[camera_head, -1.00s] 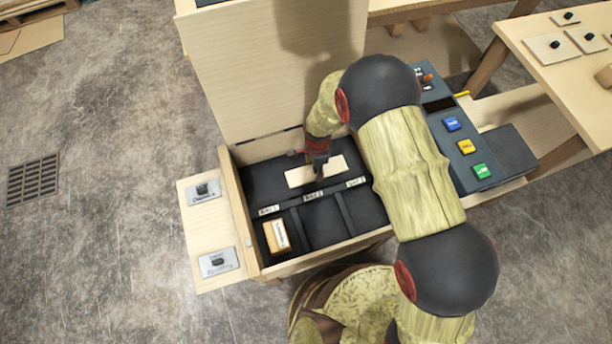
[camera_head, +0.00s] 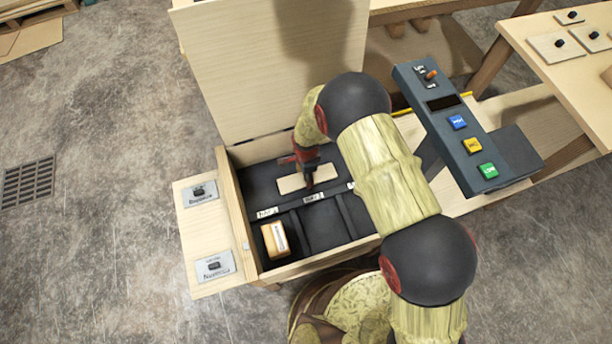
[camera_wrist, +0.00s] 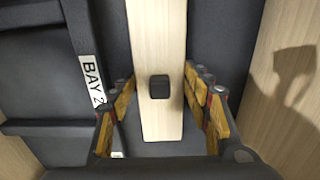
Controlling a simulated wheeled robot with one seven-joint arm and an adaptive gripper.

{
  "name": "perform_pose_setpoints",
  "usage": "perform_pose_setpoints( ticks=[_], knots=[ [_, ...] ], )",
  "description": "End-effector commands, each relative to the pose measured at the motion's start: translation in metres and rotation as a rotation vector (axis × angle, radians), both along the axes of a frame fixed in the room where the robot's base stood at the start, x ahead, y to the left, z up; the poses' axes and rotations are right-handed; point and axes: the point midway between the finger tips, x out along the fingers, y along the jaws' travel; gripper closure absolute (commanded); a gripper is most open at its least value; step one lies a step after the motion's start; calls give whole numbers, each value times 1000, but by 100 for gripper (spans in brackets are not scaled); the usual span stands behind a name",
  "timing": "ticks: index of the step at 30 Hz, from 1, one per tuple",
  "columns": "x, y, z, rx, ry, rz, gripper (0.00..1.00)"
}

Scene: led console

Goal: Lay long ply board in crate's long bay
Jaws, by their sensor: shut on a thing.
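The long ply board (camera_head: 291,183) is a pale plank over the dark long bay (camera_head: 257,178) at the back of the crate (camera_head: 229,200). In the wrist view the board (camera_wrist: 158,35) runs lengthwise, with a black knob (camera_wrist: 159,87) on its face. My gripper (camera_head: 308,179) reaches down into the bay from above. I cannot tell whether the board touches the bay floor.
Small labelled bays line the crate's front; the left one holds a wooden block (camera_head: 275,240). The raised lid (camera_head: 270,70) stands behind. A button console (camera_head: 465,130) is to the right. Knobbed plates lie on a side shelf (camera_head: 207,240) and the right table (camera_head: 560,75).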

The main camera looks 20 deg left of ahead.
Motion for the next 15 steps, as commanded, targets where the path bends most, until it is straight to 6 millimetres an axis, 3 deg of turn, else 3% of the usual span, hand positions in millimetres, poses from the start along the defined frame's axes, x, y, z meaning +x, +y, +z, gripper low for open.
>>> perform_pose_setpoints(
  ticks=[2, 3, 12, 15],
  knots=[
    [0, 0, -3, 0, 0, 0, 84],
    [0, 0, -4, 0, 0, 0, 51],
    [0, 0, -3, 0, 0, 0, 34],
    [0, 0, -3, 0, 0, 0, 33]
  ],
)
